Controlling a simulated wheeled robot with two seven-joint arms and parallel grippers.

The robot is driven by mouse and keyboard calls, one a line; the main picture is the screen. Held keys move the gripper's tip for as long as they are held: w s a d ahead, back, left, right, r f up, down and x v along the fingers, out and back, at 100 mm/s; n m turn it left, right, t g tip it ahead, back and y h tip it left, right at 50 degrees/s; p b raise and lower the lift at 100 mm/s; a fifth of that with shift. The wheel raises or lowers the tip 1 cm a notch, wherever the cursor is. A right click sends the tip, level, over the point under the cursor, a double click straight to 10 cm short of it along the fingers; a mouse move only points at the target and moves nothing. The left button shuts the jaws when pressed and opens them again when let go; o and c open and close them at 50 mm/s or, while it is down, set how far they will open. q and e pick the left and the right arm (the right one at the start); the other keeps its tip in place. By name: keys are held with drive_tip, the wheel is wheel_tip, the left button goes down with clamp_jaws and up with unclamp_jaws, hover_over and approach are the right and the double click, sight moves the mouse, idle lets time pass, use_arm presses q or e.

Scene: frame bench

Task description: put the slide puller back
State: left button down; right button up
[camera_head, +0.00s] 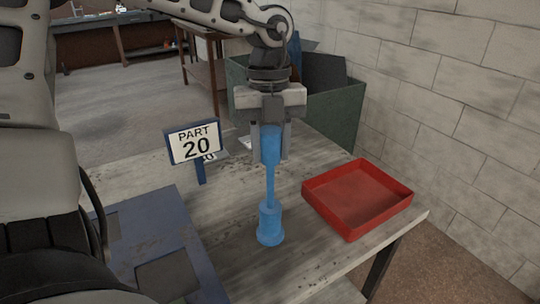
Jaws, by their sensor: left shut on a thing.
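The slide puller (270,222) is a blue tool with a thick upper part, a thin rod and a wider cylinder at its lower end. It is upright over the wooden bench (310,262), left of the red tray. I cannot tell whether its lower end touches the bench top. My left gripper (270,150) points down from above and is shut on the upper part of the slide puller. The very top of the tool is hidden by the gripper. My right gripper is not in view.
An empty red tray (358,228) lies at the bench's right edge. A "PART 20" sign (195,144) on a blue post stands to the left. A dark green bin (340,125) is behind, beside a block wall (460,110). A blue-grey plate (150,225) lies front left.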

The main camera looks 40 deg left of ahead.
sight(271, 160)
use_arm(q)
drive_tip(key=shift+f, duration=1.55)
drive_tip(key=c, duration=1)
unclamp_jaws()
drive_tip(key=shift+s+r, duration=0.1)
drive_tip(key=shift+o, duration=0.2)
drive_tip(key=r, duration=0.4)
drive_tip(key=a+r, duration=0.1)
drive_tip(key=r, duration=0.3)
drive_tip(key=w+r, duration=0.1)
drive_tip(key=r, duration=0.3)
drive_tip(key=shift+w+a+r, duration=0.1)
drive_tip(key=shift+a, duration=0.05)
